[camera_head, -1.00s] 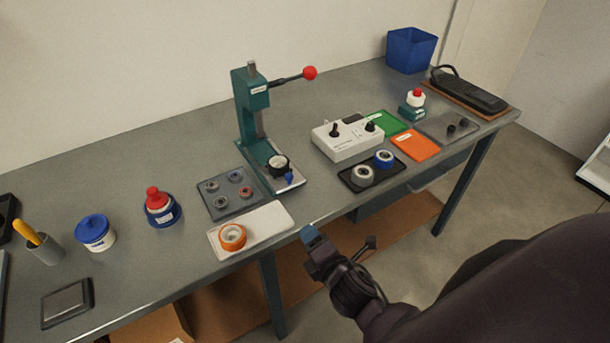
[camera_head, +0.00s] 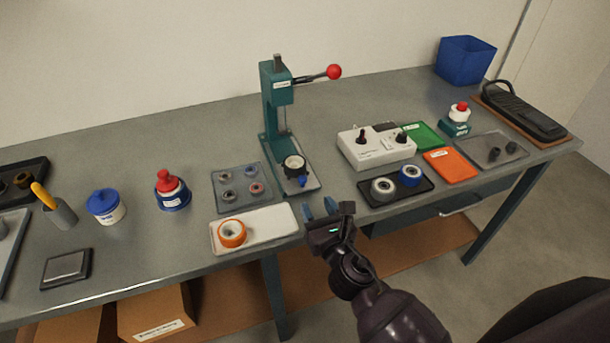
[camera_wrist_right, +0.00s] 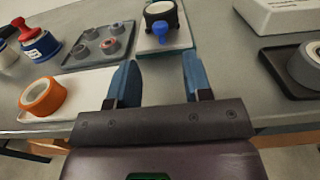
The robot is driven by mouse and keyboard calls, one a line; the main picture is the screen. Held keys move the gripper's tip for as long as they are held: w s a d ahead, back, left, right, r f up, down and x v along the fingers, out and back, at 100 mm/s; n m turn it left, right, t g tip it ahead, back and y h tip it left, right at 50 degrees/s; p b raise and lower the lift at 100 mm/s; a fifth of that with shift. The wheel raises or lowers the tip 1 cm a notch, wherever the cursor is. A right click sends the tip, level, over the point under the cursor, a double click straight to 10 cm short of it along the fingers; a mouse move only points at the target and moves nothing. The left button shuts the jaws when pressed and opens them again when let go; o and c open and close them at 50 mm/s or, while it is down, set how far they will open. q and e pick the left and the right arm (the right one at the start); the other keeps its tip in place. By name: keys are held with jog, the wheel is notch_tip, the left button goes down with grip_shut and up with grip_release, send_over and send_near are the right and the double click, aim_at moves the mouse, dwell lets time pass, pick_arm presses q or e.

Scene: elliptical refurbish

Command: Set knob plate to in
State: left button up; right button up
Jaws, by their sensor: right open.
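A green press (camera_head: 277,100) with a red ball lever stands on the table. At its foot lies a pale plate (camera_head: 310,187) bearing a round black-and-white holder (camera_head: 294,163) and a small blue knob (camera_head: 302,181) at the front. The knob (camera_wrist_right: 161,33) also shows at the top centre of the right wrist view. My right gripper (camera_head: 321,208) is open and empty at the table's front edge, in front of the plate and apart from it. In the wrist view its blue fingers (camera_wrist_right: 160,78) point toward the knob. My left gripper is not in view.
Left of the plate are a grey tray with small rings (camera_head: 240,196) and a white tray (camera_head: 270,222) with an orange ring. To the right are a black tray (camera_head: 412,193) with two rings and a white control box (camera_head: 376,150). Bare tabletop lies between.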

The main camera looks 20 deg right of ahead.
aim_at(304, 181)
jog(key=w, duration=1)
jog(key=shift+a, duration=0.2)
grip_shut()
